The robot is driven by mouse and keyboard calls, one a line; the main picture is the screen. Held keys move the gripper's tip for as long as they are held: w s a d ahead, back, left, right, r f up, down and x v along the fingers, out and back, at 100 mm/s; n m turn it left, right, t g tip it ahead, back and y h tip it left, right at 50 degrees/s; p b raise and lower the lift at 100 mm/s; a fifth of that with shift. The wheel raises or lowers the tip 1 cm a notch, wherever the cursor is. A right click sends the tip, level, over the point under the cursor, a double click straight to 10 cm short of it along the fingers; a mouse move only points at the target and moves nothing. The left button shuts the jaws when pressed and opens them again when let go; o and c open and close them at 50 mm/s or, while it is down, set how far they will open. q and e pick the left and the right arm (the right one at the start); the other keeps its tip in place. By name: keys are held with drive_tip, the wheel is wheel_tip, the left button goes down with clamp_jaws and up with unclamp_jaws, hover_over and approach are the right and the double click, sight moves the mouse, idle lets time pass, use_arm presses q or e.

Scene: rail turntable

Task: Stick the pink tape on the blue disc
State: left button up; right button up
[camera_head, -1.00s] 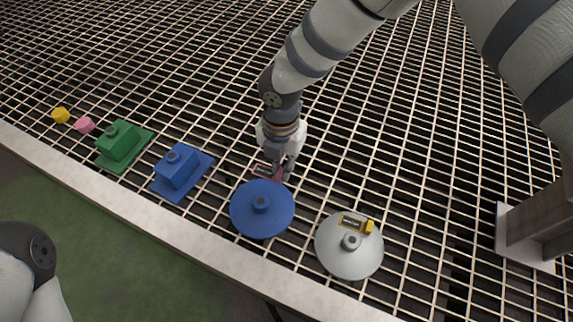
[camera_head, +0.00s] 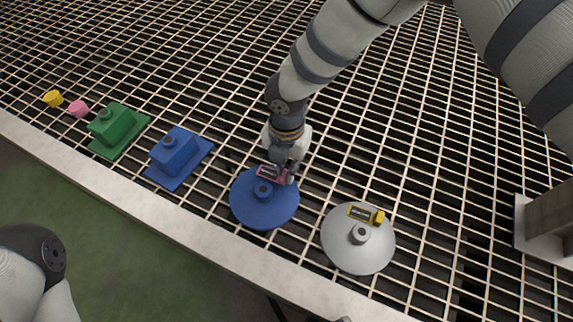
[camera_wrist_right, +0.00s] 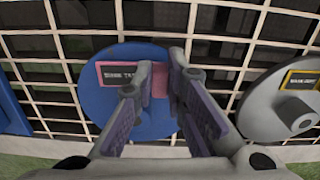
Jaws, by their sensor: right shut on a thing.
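The pink tape (camera_head: 270,172) is a flat dark label with a pink frame and a pink end block. My right gripper (camera_head: 286,178) is shut on its pink end block, which shows between the fingertips in the right wrist view (camera_wrist_right: 159,80). The blue disc (camera_head: 265,208) is round with a central knob. The tape appears over the disc's far part, beyond the knob. In the wrist view the label overlaps the blue disc (camera_wrist_right: 97,100). I cannot tell whether tape and disc touch. The fingers hide the knob in the wrist view. My left gripper is out of view.
To the right stands a grey disc (camera_head: 345,250) bearing a yellow tape (camera_head: 362,213). To the left are a blue block (camera_head: 178,157), a green block (camera_head: 117,130), a pink piece (camera_head: 78,109) and a yellow piece (camera_head: 53,98). A metal grating lies underneath; a pale edge runs in front.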

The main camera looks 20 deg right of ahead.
drive_tip(key=shift+f, duration=0.6)
idle(0.7)
drive_tip(key=o, duration=0.8)
wheel_tip(320, 180, up, 12)
